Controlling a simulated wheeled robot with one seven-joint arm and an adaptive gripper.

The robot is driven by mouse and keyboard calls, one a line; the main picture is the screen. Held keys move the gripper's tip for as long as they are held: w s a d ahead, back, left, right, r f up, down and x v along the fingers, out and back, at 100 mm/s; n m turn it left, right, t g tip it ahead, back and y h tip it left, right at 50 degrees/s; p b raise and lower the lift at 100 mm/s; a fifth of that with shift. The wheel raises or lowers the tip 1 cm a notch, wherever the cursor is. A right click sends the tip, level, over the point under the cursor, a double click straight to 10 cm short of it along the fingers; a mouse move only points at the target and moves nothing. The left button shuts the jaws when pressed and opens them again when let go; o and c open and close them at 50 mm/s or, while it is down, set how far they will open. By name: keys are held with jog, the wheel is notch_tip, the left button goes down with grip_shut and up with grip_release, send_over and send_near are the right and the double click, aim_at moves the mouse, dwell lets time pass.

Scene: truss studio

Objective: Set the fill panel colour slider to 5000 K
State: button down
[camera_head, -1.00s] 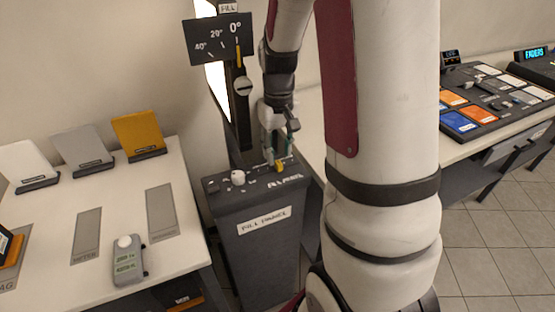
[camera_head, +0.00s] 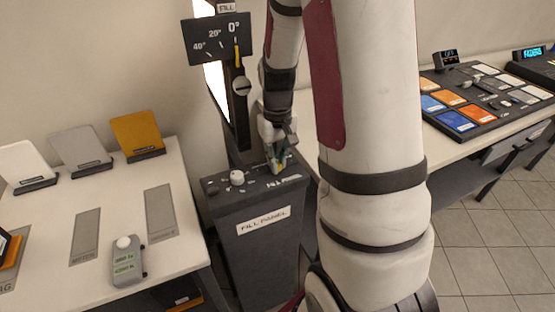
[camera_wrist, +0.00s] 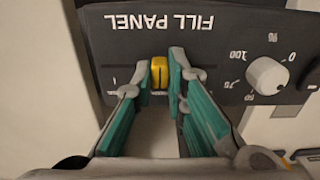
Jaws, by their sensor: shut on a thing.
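The fill panel (camera_head: 262,258) is a dark grey pedestal with a sloped control top. A yellow slider knob (camera_wrist: 159,73) shows on that top in the wrist view, upside down there, below the white "FILL PANEL" lettering. My gripper (camera_wrist: 160,82) has its two fingertips on either side of the yellow knob and is shut on it. In the head view my gripper (camera_head: 277,168) is at the right part of the panel top and mostly hides the knob. The colour scale marks by the knob are too small or covered to read.
A white round dial (camera_wrist: 267,75) with numbers sits beside the slider; it also shows in the head view (camera_head: 237,177). A tilt plate (camera_head: 218,40) stands behind the panel. A left table (camera_head: 110,220) holds a meter (camera_head: 127,262). A swatch console (camera_head: 485,105) is at right.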

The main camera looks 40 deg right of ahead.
jog(key=shift+s+d, duration=0.2)
jog(key=shift+d, duration=0.45)
jog(key=shift+s+d, duration=0.15)
jog(key=shift+d, duration=0.45)
jog(key=c, duration=1.6)
grip_release()
notch_tip(320, 180, up, 12)
